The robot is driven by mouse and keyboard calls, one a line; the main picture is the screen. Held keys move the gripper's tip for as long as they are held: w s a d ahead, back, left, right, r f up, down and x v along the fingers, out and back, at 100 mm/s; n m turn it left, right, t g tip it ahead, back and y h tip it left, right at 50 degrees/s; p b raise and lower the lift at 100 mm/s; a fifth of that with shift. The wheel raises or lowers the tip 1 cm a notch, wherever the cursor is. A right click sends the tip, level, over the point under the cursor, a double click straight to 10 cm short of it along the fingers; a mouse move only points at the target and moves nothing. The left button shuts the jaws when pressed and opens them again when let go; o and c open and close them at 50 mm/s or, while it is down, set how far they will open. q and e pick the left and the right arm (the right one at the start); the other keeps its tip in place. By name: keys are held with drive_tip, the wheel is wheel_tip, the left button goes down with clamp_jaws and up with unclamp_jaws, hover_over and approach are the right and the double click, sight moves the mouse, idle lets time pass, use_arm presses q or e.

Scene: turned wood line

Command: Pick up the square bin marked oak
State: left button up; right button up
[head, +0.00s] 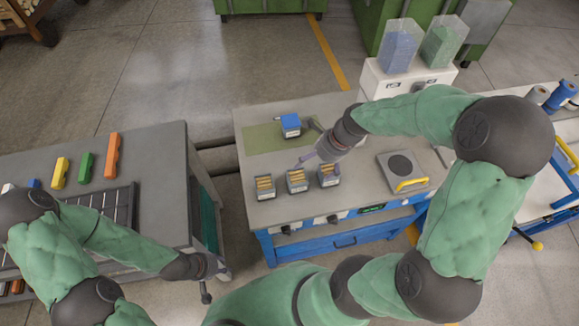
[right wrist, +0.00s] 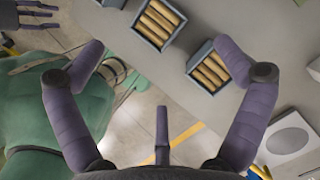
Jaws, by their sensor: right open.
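Three small grey square bins stand in a row near the front of the grey worktable, each holding light wooden sticks: a left bin (head: 264,195), a middle bin (head: 297,187) and a right bin (head: 329,181). Their markings are too small to read, so I cannot tell which is oak. My right gripper (head: 308,161) is open and empty above the middle and right bins. In the right wrist view, the middle bin (right wrist: 136,30) lies between its fingers and the right bin (right wrist: 194,76) beside one finger. My left gripper (head: 212,284) is open and empty, low between the tables.
Two clear hoppers (head: 400,42) stand at the back. A left table (head: 165,165) holds coloured blocks.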

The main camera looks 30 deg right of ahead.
sight(298, 176)
drive_tip(key=x, duration=0.3)
drive_tip(key=b+x, duration=0.1)
drive_tip(key=shift+w+a+f, duration=0.2)
drive_tip(key=shift+w+f, duration=0.1)
drive_tip(key=shift+w, duration=0.1)
drive_tip(key=shift+w+a+f, duration=0.1)
drive_tip(key=shift+w+f, duration=0.15)
drive_tip(key=shift+f, duration=0.15)
drive_tip(key=x, duration=0.1)
drive_tip(key=b+x, duration=0.1)
drive_tip(key=x, duration=0.1)
drive_tip(key=a+x, duration=0.1)
drive_tip(key=shift+s+f+b, duration=0.2)
drive_tip(key=shift+b, duration=0.2)
drive_tip(key=shift+w+f, duration=0.15)
drive_tip(key=shift+f, duration=0.1)
use_arm(q)
drive_tip(key=f, duration=0.3)
drive_tip(key=shift+w, duration=0.4)
use_arm(e)
drive_tip(key=c, duration=1.3)
